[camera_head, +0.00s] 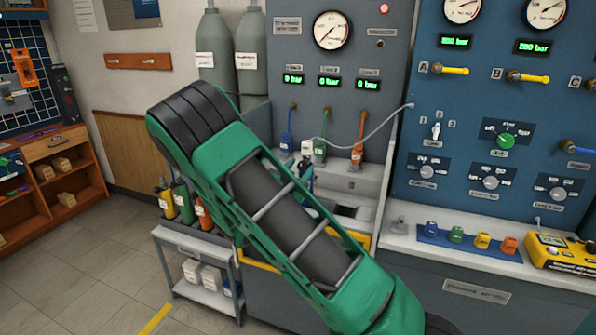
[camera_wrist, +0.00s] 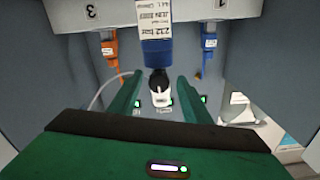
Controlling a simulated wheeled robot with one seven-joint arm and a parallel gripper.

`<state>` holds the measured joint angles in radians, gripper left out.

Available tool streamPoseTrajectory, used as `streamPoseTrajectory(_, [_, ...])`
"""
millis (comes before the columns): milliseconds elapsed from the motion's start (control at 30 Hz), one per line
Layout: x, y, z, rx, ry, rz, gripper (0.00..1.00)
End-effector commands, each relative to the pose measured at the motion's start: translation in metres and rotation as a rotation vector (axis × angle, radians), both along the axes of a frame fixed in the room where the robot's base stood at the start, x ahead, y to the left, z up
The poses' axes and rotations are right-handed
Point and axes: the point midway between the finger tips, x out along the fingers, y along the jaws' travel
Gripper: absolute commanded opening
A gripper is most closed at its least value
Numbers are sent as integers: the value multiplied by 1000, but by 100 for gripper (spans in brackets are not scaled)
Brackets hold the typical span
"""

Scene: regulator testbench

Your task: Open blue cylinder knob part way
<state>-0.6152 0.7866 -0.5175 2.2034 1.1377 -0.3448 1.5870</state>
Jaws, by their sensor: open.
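The blue cylinder (camera_wrist: 157,52), with a white printed label, shows in the wrist view, which appears upside down. Its dark neck and black knob (camera_wrist: 157,79) lie between the fingers of my gripper (camera_wrist: 157,88). My gripper is open, with one green finger on each side and a visible gap to the knob. A white piece shows just beyond the knob. I cannot tell how far the knob is turned. In the head view my green arm hides my gripper and most of the bay around the cylinder.
Orange (camera_wrist: 110,50) and blue (camera_wrist: 209,42) hose connectors flank the cylinder. In the head view the grey panel (camera_head: 290,50) carries a gauge and several green displays. A cart (camera_head: 195,240) with small cylinders stands left of the bench. A blue panel (camera_head: 465,110) rises at the right.

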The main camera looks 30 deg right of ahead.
Motion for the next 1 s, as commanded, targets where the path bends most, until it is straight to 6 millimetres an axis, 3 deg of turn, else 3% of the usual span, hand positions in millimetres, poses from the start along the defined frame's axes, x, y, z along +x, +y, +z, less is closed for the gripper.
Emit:
streamPoseTrajectory(233, [0, -1, 0, 0, 0, 0, 44])
streamPoseTrajectory(400, [0, -1, 0, 0, 0, -1, 6])
streamPoseTrajectory(433, [0, -1, 0, 0, 0, -1, 2])
streamPoseTrajectory(1000, [0, 0, 0, -109, 140, 0, 2])
